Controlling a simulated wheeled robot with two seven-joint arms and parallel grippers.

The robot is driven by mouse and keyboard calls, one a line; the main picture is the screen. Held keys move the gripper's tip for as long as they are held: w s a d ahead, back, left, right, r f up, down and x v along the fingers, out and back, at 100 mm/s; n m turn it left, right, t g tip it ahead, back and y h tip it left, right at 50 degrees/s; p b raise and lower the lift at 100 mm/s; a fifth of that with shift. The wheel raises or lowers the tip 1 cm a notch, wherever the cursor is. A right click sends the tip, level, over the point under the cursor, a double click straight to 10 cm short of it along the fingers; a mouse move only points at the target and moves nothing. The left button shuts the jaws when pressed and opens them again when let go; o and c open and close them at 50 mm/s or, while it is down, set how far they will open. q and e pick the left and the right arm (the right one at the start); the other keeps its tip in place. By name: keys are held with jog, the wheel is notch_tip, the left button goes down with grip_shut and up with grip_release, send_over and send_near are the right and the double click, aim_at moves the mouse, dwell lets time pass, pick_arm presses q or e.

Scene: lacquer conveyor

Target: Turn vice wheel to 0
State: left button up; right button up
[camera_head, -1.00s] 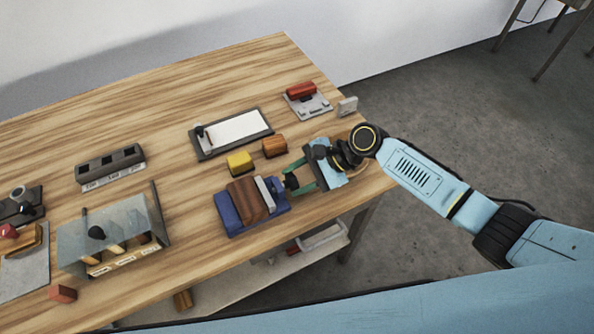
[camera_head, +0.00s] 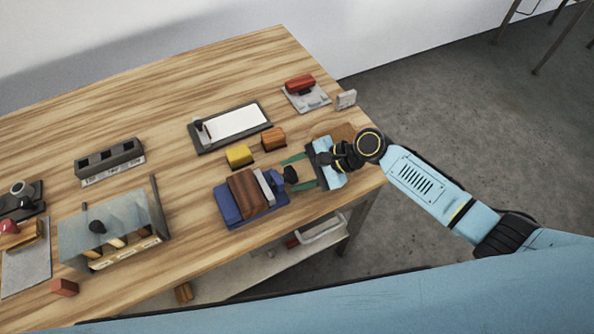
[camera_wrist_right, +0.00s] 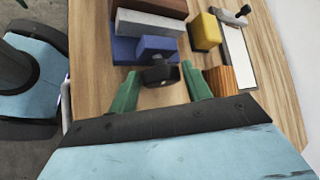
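The blue vice (camera_head: 232,211) stands near the front edge of the table with a brown wooden block (camera_head: 247,194) between its jaws. Its black wheel (camera_head: 290,174) is on the right end, facing my right gripper (camera_head: 298,172). The right wrist view shows the vice (camera_wrist_right: 124,48) ahead and the black wheel (camera_wrist_right: 162,73) between the green fingertips of my right gripper (camera_wrist_right: 160,82). The fingers are spread, one on each side of the wheel, with gaps visible. Any number marking on the wheel is too small to read. My left gripper is not in view.
A yellow block (camera_head: 239,156) and an orange-brown wooden block (camera_head: 273,139) sit just behind the vice. A dark-framed white board (camera_head: 238,123) lies farther back. A clear-covered box (camera_head: 112,228) stands to the left. A red-handled device (camera_head: 300,84) is at the back right.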

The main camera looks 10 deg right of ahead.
jog(key=shift+o, duration=1.2)
